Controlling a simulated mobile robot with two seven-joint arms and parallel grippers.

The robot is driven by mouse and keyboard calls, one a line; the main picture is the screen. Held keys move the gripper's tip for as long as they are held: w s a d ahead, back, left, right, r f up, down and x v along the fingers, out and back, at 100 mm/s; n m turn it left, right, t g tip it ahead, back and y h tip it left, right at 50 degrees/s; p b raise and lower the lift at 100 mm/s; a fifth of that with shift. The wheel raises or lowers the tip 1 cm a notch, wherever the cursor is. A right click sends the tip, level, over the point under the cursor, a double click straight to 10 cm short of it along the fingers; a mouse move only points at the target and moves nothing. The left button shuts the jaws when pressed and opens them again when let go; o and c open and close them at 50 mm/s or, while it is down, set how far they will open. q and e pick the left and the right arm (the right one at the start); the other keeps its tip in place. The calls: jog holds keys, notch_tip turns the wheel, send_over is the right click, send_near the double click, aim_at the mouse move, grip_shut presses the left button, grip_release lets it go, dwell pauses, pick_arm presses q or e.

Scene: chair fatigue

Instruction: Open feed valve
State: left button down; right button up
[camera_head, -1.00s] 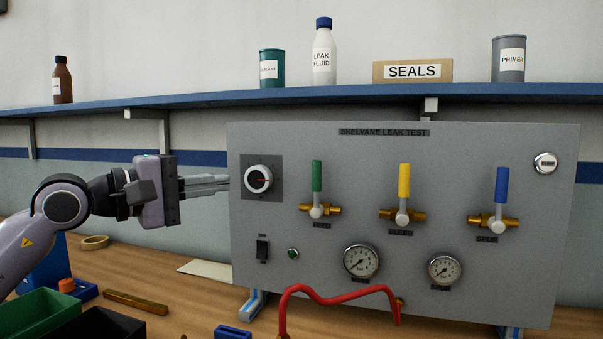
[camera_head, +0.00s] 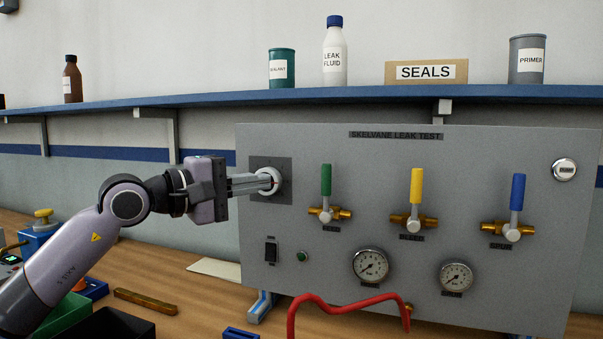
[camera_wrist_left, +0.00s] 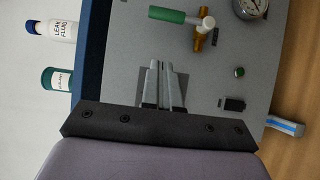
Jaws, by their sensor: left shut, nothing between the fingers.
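The feed valve has a green lever (camera_head: 326,180) standing upright on a brass body (camera_head: 328,214), left of the yellow and blue valves on the grey leak test panel (camera_head: 480,150). In the left wrist view the green lever (camera_wrist_left: 180,16) lies beyond the fingertips, toward the top. My left gripper (camera_head: 262,184) is shut and empty. Its fingertips are in front of the round white knob (camera_head: 276,181) left of the feed valve and partly hide it; I cannot tell if they touch. The fingers also show in the left wrist view (camera_wrist_left: 160,68). My right gripper is not in view.
Yellow (camera_head: 417,187) and blue (camera_head: 517,191) levers stand upright to the right. Below are two gauges (camera_head: 370,265), a switch (camera_head: 271,251) and a red hose (camera_head: 345,304). A blue shelf (camera_head: 210,97) with containers runs above. A green bin (camera_head: 65,312) is at lower left.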

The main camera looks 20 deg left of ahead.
aim_at(326, 190)
pick_arm(q)
jog(key=w+d, duration=0.1)
jog(key=d, duration=0.1)
jog(key=w+d+p, duration=0.1)
jog(key=w+d, duration=0.1)
jog(key=w+d+p, duration=0.1)
jog(key=d, duration=0.1)
jog(key=shift+w+d, duration=0.3)
jog(key=shift+d, duration=0.1)
jog(key=shift+d+r+m+p, duration=0.15)
jog(key=shift+d+m+p, duration=0.05)
jog(key=shift+m+p, duration=0.1)
